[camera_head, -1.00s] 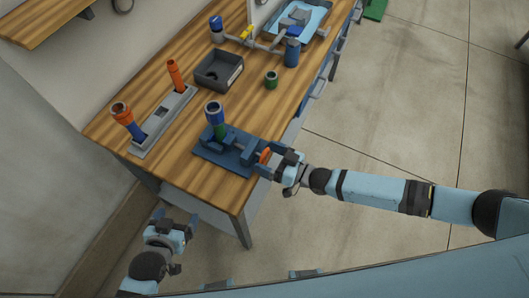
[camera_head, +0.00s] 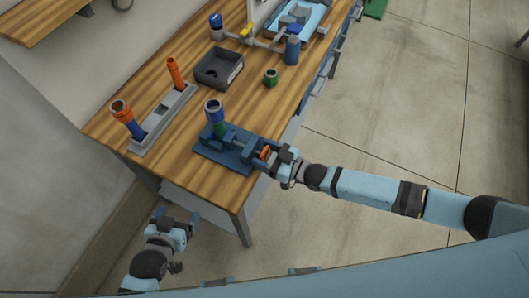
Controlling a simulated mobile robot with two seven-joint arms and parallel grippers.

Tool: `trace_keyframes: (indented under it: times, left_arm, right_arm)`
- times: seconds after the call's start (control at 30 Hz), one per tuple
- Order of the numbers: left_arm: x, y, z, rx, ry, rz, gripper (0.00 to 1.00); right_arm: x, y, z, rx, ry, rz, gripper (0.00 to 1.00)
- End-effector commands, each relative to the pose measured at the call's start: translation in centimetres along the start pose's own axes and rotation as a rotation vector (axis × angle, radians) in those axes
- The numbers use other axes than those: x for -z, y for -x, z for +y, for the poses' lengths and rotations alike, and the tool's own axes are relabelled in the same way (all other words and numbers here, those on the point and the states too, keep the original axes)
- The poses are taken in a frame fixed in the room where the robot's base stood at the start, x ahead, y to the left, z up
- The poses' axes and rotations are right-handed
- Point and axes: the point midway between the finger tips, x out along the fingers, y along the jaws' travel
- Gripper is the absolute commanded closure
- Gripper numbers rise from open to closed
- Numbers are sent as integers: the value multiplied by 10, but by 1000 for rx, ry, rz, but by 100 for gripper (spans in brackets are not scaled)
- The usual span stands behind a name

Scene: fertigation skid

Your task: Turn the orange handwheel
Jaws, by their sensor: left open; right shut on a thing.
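The orange handwheel (camera_head: 264,153) is on the front right end of a dark blue vise-like fixture (camera_head: 223,160) at the bench's front edge. My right gripper (camera_head: 270,158) is shut on the handwheel, and its fingers hide most of it. A blue and green cylindrical part (camera_head: 215,118) stands upright in the fixture. My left gripper (camera_head: 176,217) is open and empty, low in front of the bench's left end and apart from it.
A grey rack (camera_head: 165,119) with two orange-topped tools stands at the left of the wooden bench (camera_head: 184,173). A dark grey bin (camera_head: 219,68), a green ring (camera_head: 270,77), a blue cylinder (camera_head: 292,50) and a light blue tray (camera_head: 300,18) lie farther back.

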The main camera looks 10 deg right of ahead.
Motion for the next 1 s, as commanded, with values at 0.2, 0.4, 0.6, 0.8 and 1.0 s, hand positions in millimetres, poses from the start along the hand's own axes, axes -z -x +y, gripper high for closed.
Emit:
trace_keyframes:
  times: [0.2,0.4,0.6,0.8,1.0]
  left_arm:
    - [-5,-4,1,-3,1,-2,10]
    - [-5,-4,2,-5,1,-2,10]
    - [-4,-4,2,-5,0,0,10]
    - [-4,-4,2,-4,-1,2,10]
    - [-4,-4,1,-4,-1,2,10]
  right_arm:
    - [-2,0,-2,-1,252,0,59]
    - [0,0,-2,0,315,-1,59]
    - [0,0,-2,0,313,-1,59]
    - [0,0,-1,0,312,0,10]
    - [-1,1,-1,0,311,0,10]
